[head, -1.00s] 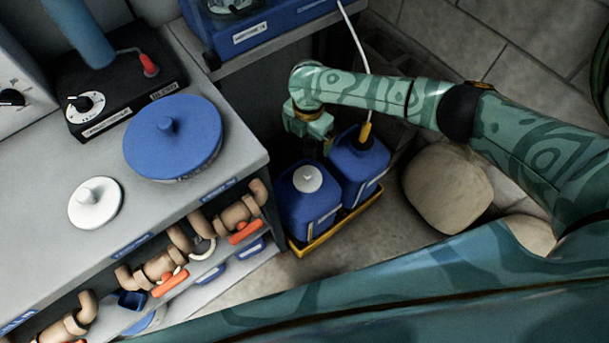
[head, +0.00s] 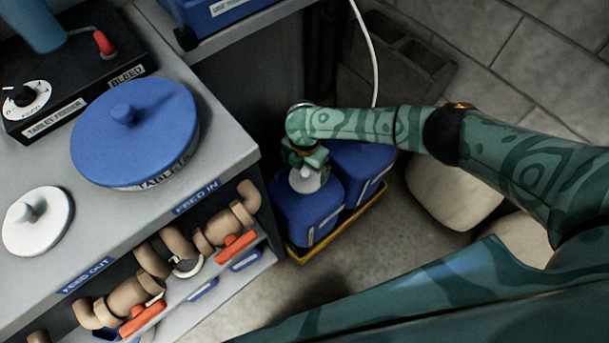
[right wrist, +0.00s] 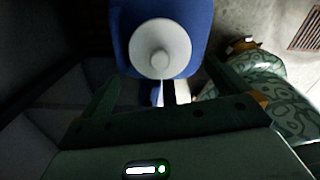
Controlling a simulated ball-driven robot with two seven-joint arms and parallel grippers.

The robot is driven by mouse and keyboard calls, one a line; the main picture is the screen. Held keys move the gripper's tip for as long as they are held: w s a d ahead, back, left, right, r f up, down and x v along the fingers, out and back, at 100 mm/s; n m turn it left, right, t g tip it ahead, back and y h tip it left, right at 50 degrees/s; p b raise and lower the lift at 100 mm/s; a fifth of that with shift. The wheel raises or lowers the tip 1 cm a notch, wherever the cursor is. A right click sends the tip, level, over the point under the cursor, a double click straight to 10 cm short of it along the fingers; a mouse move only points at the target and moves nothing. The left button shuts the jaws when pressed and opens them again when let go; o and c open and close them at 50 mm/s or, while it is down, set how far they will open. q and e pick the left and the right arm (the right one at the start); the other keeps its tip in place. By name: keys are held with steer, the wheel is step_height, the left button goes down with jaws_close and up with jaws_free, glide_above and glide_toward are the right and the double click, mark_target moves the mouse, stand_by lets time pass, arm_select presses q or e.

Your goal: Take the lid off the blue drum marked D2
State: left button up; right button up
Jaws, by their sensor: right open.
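Two blue drums stand side by side at the end of the bench. The nearer drum (head: 305,215) has a round white lid (head: 307,183) with a centre knob. The other drum (head: 364,166) is partly covered by my right arm. I cannot read a D2 mark on either. My right gripper (head: 308,165) is open above the white lid and hides part of it. In the right wrist view the lid (right wrist: 142,48) lies ahead, with its knob roughly between the open fingers (right wrist: 162,75); contact is not visible. My left gripper is not in view.
The drums stand in a yellow tray (head: 303,260). The grey bench (head: 225,150) at left carries a large blue lid (head: 135,135) and a white lid (head: 40,225). A white hose (head: 372,50) runs down behind my right arm. Pale rounded sacks (head: 450,195) lie right.

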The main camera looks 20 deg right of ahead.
mark_target(305, 173)
step_height(305, 173, down, 5)
steer(key=b, duration=0.2)
steer(key=shift+f+b, duration=0.1)
steer(key=shift+b, duration=0.3)
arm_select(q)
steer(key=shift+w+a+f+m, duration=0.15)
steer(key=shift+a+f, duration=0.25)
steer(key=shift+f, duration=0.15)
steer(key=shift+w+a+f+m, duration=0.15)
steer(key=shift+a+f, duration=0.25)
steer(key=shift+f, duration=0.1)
arm_select(e)
steer(key=shift+r, duration=0.2)
steer(key=c, duration=0.8)
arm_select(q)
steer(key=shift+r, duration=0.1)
arm_select(e)
steer(key=shift+r, duration=0.1)
